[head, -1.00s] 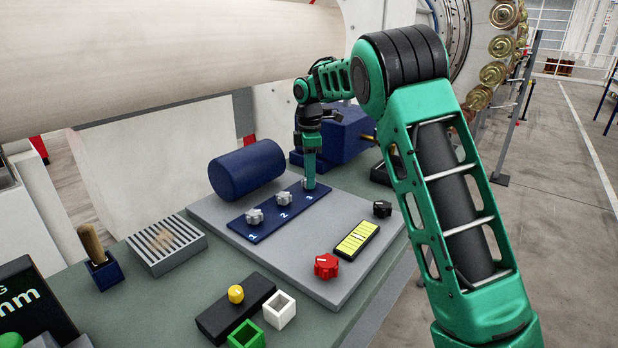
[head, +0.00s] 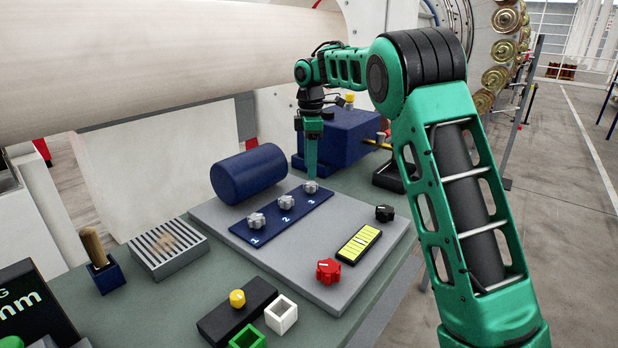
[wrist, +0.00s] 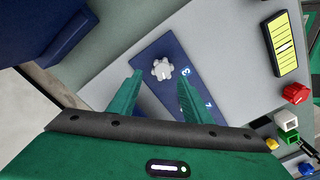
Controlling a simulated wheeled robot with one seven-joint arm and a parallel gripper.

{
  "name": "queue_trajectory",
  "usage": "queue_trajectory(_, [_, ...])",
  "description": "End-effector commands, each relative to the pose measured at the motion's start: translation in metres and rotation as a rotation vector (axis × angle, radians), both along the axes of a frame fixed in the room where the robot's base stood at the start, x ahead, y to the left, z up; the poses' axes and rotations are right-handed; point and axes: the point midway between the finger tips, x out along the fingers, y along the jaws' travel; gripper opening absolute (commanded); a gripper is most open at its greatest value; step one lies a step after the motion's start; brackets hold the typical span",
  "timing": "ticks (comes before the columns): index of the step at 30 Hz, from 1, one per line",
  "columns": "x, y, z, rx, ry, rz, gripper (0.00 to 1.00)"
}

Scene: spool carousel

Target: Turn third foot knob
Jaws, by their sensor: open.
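The third foot knob (head: 311,187) is a grey lobed knob at the far end of a blue strip (head: 262,234) marked 1, 2 and 3. It also shows in the wrist view (wrist: 162,69), just beyond the fingertips and roughly between their lines. My gripper (head: 311,176) points straight down above this knob, with its green fingers close over it. In the wrist view my gripper (wrist: 157,82) is open and empty, with a wide gap between the fingers. Knobs 1 (head: 256,220) and 2 (head: 286,202) sit nearer on the same strip.
A dark blue cylinder (head: 248,174) lies left of the strip. A blue box (head: 340,140) stands behind. A red knob (head: 328,271), a yellow level gauge (head: 359,244) and a black knob (head: 384,213) sit to the right on the grey plate (head: 300,275).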

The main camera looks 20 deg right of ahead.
Motion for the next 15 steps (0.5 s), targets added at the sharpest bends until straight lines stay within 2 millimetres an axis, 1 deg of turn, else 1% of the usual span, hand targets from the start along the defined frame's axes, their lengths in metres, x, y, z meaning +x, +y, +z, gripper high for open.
queue_trajectory(1, [0.001,-0.001,0.01,0.001,-0.003,-0.001,0.45])
queue_trajectory(3, [0.002,-0.001,0.022,0.001,-0.003,-0.001,0.45])
queue_trajectory(6, [0.002,-0.001,0.037,0.002,-0.003,-0.002,0.45])
queue_trajectory(10, [0.002,-0.001,0.048,0.001,-0.002,-0.001,0.45])
queue_trajectory(15, [0.002,-0.001,0.054,0.001,-0.001,-0.001,0.45])
